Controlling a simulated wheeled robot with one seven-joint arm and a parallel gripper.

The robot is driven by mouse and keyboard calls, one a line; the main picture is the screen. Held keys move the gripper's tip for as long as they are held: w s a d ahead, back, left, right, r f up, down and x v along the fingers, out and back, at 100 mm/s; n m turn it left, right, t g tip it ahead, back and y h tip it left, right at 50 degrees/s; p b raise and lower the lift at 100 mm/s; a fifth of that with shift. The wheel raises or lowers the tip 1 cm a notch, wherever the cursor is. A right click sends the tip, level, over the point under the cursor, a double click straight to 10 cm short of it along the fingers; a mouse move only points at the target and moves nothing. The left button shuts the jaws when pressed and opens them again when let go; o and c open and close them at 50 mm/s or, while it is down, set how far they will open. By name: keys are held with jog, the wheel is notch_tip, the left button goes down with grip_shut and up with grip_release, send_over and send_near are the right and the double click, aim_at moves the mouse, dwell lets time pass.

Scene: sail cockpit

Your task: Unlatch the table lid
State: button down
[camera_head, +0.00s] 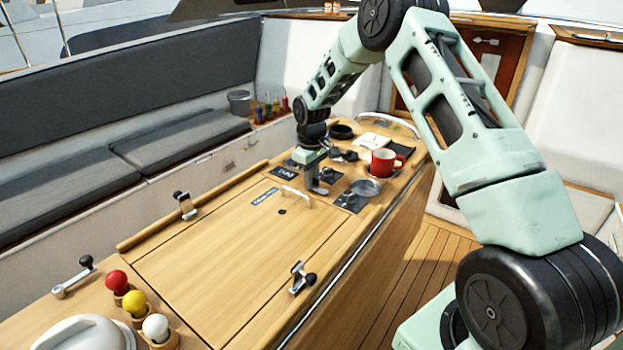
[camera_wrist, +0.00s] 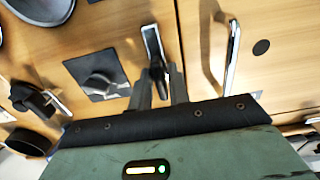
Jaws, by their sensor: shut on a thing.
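The wooden table lid (camera_head: 205,255) lies flat and closed on the cockpit table, with a pale lid handle (camera_head: 296,194) near its far edge. My gripper (camera_head: 318,187) points down just beyond that edge. In the wrist view, my gripper (camera_wrist: 161,84) is shut on a latch with a chrome bar (camera_wrist: 151,40) and a dark knob (camera_wrist: 157,70). The fingers stand on either side of the knob and partly hide it. The lid handle (camera_wrist: 231,55) shows to the right. Two more latches with black knobs sit at the lid's left edge (camera_head: 186,206) and right edge (camera_head: 300,279).
A red mug (camera_head: 383,163), a round grey dish (camera_head: 366,187) and dark switch panels (camera_head: 354,202) stand close to my gripper. Red, yellow and white knobs (camera_head: 133,304) and a crank (camera_head: 72,281) are at the near left. The lid's top is mostly clear.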

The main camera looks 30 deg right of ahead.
jog(key=shift+w+r, duration=0.1)
dwell(0.3)
jog(key=c, duration=1.4)
grip_release()
jog(key=shift+c, duration=0.2)
jog(key=shift+r, duration=0.1)
notch_tip(320, 180, up, 17)
jog(key=b, duration=0.3)
